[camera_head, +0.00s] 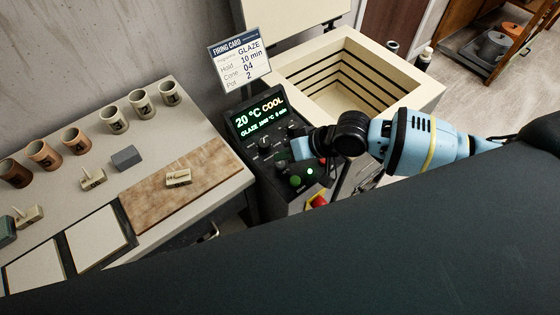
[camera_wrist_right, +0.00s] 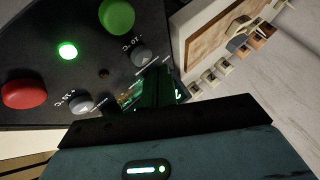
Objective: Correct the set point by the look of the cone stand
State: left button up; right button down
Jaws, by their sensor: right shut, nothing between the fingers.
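The kiln control panel (camera_head: 265,143) has a lit display (camera_head: 259,115) reading 20 °C COOL, with a GLAZE line below whose figure looks like 1000 °C and 0 min. A cone stand (camera_head: 178,178) sits on the brown board; its cones are too small to judge. Two similar stands (camera_head: 93,179) (camera_head: 28,216) are further left. My right gripper (camera_head: 299,149) is shut and empty over the panel's right side, hiding part of its controls. In the right wrist view, two grey buttons (camera_wrist_right: 142,56) (camera_wrist_right: 80,103) with 10 °C labels lie close to the gripper. My left gripper is out of view.
A firing card (camera_head: 239,60) reads GLAZE, hold 10 min, cone 04, pot 2. The open, empty-looking kiln (camera_head: 297,70) is behind the panel. Brown cups (camera_head: 43,155) and pale cups (camera_head: 141,103) line the table's back. A red button (camera_wrist_right: 24,94) is beside the grey ones.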

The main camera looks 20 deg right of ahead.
aim_at(284, 165)
jog(key=shift+f, duration=0.15)
dwell(0.3)
jog(key=shift+f, duration=0.3)
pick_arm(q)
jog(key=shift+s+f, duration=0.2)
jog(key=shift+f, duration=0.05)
pick_arm(e)
jog(key=shift+f, duration=0.5)
dwell(0.6)
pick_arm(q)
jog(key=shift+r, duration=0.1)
pick_arm(e)
jog(key=shift+r, duration=0.1)
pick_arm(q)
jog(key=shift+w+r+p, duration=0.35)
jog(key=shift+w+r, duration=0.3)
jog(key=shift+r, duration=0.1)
pick_arm(e)
jog(key=shift+r, duration=0.85)
jog(key=shift+r+p, duration=1.15)
jog(key=shift+r, duration=1.45)
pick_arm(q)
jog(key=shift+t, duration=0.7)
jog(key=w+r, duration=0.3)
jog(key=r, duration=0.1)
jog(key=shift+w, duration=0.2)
pick_arm(e)
jog(key=shift+f, duration=0.15)
